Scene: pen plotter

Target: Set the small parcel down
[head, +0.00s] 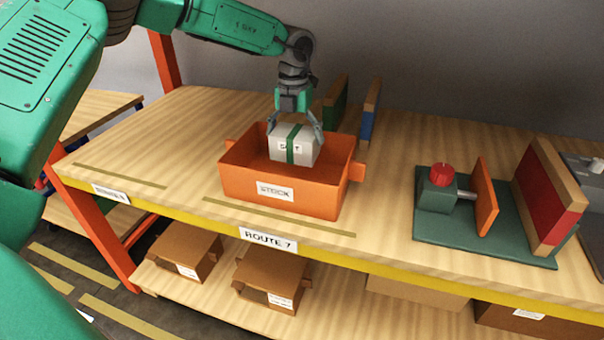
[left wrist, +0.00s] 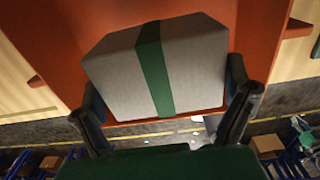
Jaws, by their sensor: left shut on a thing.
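The small parcel (head: 280,147) is a light grey box with a green band and a label on its front. My left gripper (head: 295,130) is shut on the parcel from above, one finger on each side. The parcel is at the opening of an orange bin (head: 305,196) labelled STOCK, with its upper part above the rim. Whether its underside touches the bin floor is hidden. In the left wrist view the parcel (left wrist: 160,68) sits between the two fingers (left wrist: 165,110), with the orange bin (left wrist: 60,25) behind it. My right gripper is not in view.
The bin stands on a wooden table (head: 130,140) with a yellow front edge marked ROUTE 7. Green and blue upright boards (head: 370,105) stand behind it. A green fixture with a red knob (head: 441,175) is to the right. Bare tabletop lies left of the bin.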

